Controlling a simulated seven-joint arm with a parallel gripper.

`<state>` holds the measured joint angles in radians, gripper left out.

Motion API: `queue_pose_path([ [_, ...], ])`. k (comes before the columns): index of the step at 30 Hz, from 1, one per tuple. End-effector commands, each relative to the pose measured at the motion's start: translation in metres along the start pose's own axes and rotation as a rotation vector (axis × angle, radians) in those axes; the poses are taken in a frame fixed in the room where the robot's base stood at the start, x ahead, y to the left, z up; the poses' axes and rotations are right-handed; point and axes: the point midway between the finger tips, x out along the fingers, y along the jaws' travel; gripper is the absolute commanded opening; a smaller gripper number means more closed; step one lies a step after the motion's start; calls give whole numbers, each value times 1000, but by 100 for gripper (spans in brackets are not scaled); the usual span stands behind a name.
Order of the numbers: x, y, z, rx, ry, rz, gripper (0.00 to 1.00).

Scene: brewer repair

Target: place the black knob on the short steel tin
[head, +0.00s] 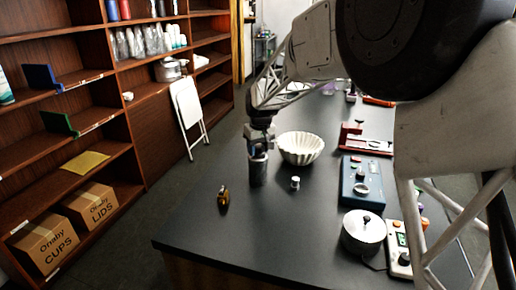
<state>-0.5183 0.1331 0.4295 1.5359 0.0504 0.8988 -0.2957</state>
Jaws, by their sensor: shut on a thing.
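My gripper (258,152) points down at the top of an upright grey steel cylinder (258,172). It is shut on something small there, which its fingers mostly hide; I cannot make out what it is. I cannot tell whether the held thing touches the cylinder. A wide, low steel vessel (359,237) stands at the front right of the counter. A small black knob (367,219) shows on its top. I cannot tell for sure which of the two steel things is the short tin.
A white fluted bowl (300,149) stands close right of my gripper. A small white-and-dark piece (295,183) and an amber bottle (223,197) stand on the dark counter (240,230). A blue device (366,182) and a pale control box (399,255) are at right. The front left is clear.

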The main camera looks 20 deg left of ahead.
Motion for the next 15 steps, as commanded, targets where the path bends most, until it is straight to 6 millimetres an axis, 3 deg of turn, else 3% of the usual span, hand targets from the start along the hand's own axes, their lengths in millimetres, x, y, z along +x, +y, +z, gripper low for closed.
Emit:
queue_pose_path([
  [10, 3, 0, 0, 0, 0, 0, 22],
  [11, 3, 0, 0, 0, 0, 0, 50],
  [15, 2, 0, 0, 0, 0, 0, 70],
])
